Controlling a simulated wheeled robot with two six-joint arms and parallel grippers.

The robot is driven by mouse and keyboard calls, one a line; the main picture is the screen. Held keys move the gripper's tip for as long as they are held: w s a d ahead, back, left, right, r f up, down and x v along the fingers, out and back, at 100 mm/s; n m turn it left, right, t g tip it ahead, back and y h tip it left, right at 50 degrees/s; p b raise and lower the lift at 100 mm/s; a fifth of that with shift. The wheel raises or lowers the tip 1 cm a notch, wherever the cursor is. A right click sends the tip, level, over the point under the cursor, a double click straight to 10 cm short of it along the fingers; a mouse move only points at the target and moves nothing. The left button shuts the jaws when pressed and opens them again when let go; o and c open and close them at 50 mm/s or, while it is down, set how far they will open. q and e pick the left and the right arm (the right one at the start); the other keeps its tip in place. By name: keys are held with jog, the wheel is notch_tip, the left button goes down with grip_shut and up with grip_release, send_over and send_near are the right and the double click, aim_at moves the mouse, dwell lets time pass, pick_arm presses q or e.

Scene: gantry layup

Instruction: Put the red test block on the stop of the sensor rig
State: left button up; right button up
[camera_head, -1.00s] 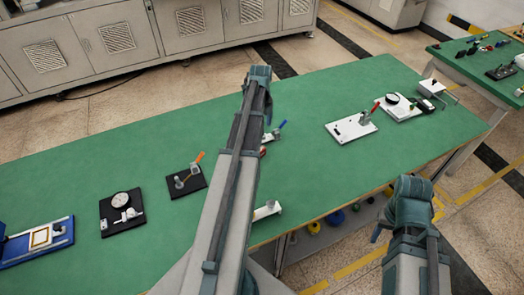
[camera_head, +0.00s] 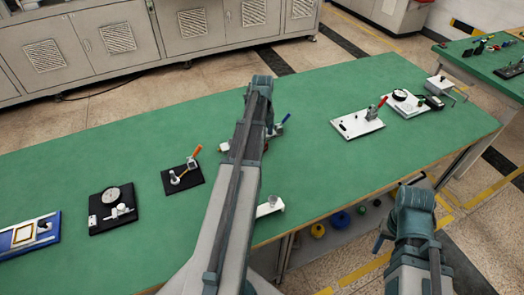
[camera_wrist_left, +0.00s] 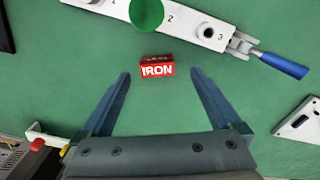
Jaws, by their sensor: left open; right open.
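The red test block (camera_wrist_left: 156,67), marked IRON, lies on the green table in the left wrist view. My left gripper (camera_wrist_left: 158,80) is open, its fingers on either side of the block with wide gaps. The block does not show in the head view, where my left arm covers that area. A white bar (camera_wrist_left: 185,22) marked 2 and 3, with a green disc and a blue-handled clamp, lies just beyond the block; it looks like the sensor rig. I cannot make out its stop. My right gripper (camera_head: 379,243) is open and empty, off the table's front edge.
The green table (camera_head: 310,170) also bears a black plate with a dial (camera_head: 112,208), an orange-handled fixture (camera_head: 183,177), a white plate with a red handle (camera_head: 358,122) and a small white bracket (camera_head: 268,208) by the front edge. Bare table lies right of my left arm.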

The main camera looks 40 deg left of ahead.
pick_arm(q)
jog(key=shift+s+d+f+b, duration=0.1)
jog(key=shift+s+f+b, duration=0.05)
jog(key=shift+f+b, duration=1.2)
jog(key=shift+s+f+b, duration=0.1)
jog(key=shift+f+b, duration=1.2)
jog(key=shift+r, duration=0.1)
grip_shut()
